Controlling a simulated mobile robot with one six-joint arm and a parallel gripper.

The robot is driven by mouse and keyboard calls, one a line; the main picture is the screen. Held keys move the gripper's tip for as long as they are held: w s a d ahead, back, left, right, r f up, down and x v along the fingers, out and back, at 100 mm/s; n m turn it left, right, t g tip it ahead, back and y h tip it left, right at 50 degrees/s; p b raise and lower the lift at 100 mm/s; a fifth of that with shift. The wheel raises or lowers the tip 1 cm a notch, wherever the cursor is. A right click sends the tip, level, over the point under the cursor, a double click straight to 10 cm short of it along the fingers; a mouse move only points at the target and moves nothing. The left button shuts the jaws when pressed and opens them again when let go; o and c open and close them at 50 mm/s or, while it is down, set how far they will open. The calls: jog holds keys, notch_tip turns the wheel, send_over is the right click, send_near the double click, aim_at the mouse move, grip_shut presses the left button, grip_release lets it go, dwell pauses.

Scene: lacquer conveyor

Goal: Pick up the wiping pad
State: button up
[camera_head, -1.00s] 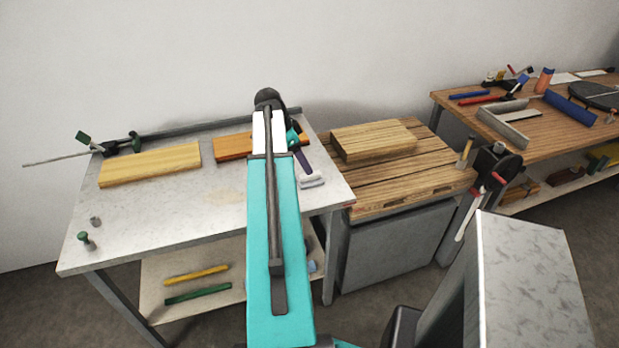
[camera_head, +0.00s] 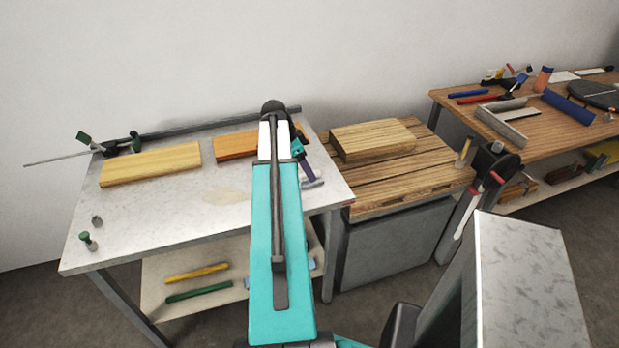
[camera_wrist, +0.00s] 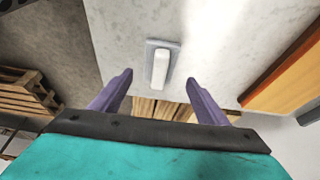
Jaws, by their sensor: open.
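The wiping pad (camera_wrist: 160,65), a grey slab with a white block-shaped handle, lies on the pale worktop near its edge. In the wrist view it sits ahead of my gripper (camera_wrist: 160,81), roughly centred between the two purple fingers. The fingers are apart with nothing between them. In the head view my gripper (camera_head: 307,170) hangs over the right side of the worktop, and the pad (camera_head: 313,184) shows just beside the fingers, partly hidden. I cannot tell the exact height between fingers and pad.
The pale worktop (camera_head: 150,220) also holds a yellowish board (camera_head: 150,164), an orange-brown board (camera_head: 235,146), a clamp (camera_head: 122,147) and small green-topped pieces (camera_head: 88,241). A slatted wooden table (camera_head: 400,190) with a wood block (camera_head: 372,139) stands to the right.

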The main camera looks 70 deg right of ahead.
jog(key=shift+p+x, duration=0.9)
jog(key=shift+x, duration=1.25)
jog(key=shift+c, duration=0.2)
jog(key=c, duration=1.1)
